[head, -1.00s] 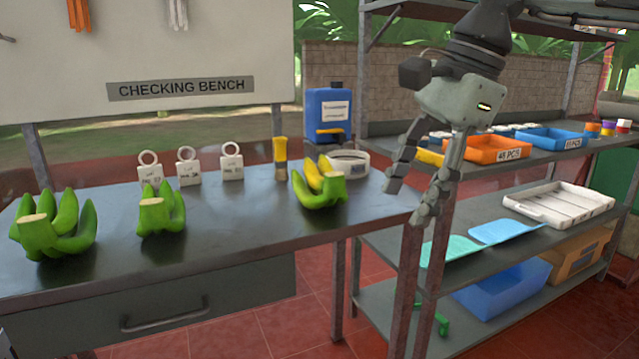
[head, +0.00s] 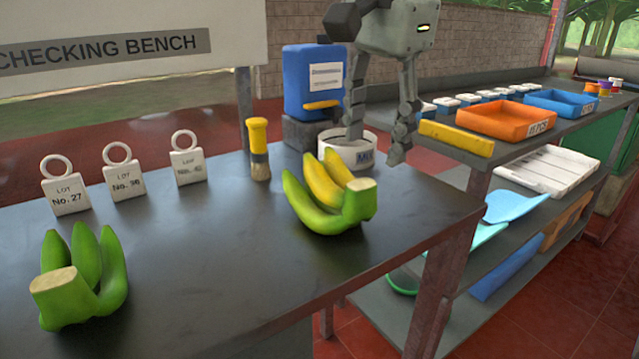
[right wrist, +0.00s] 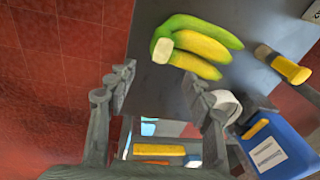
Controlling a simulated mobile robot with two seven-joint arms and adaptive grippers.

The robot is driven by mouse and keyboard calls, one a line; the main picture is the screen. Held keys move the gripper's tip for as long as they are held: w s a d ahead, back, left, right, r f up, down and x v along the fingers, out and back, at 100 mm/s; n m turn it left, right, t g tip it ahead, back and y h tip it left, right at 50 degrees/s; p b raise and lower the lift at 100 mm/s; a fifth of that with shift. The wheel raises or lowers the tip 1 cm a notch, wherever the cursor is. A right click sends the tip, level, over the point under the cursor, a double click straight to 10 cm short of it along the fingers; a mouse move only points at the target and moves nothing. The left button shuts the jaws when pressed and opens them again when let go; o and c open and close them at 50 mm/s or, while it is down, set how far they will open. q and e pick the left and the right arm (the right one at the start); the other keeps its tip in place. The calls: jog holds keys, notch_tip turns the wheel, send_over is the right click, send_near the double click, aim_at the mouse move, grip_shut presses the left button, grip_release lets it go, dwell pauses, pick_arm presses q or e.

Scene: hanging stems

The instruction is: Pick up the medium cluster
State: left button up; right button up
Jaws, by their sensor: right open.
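A green-and-yellow banana cluster (head: 325,197) lies near the right end of the bench (head: 215,245), its cut stem facing right. It looks like the medium one of the clusters seen. It also shows in the right wrist view (right wrist: 200,38), beyond the fingertips. An all-green cluster (head: 85,275) sits at the bench's left front. My right gripper (head: 378,145) is open and empty, above and behind the green-and-yellow cluster, not touching it. In the right wrist view my right gripper (right wrist: 160,85) shows both fingers spread. My left gripper is out of view.
A yellow-handled brush (head: 259,150), a white tub (head: 350,152) and a blue container (head: 313,85) stand behind the cluster. White lot tags (head: 123,181) line the bench's back. A shelf with an orange tray (head: 506,119) is at right. The bench between the clusters is clear.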

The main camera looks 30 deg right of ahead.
aim_at(366, 183)
notch_tip(366, 183, down, 3)
jog(key=f, duration=0.4)
jog(key=shift+w+a, duration=0.1)
jog(key=shift+w, duration=0.3)
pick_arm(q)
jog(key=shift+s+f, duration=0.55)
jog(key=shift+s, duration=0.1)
pick_arm(e)
jog(key=shift+c, duration=0.3)
grip_shut()
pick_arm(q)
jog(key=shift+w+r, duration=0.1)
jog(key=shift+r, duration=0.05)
pick_arm(e)
jog(key=shift+w+r, duration=0.1)
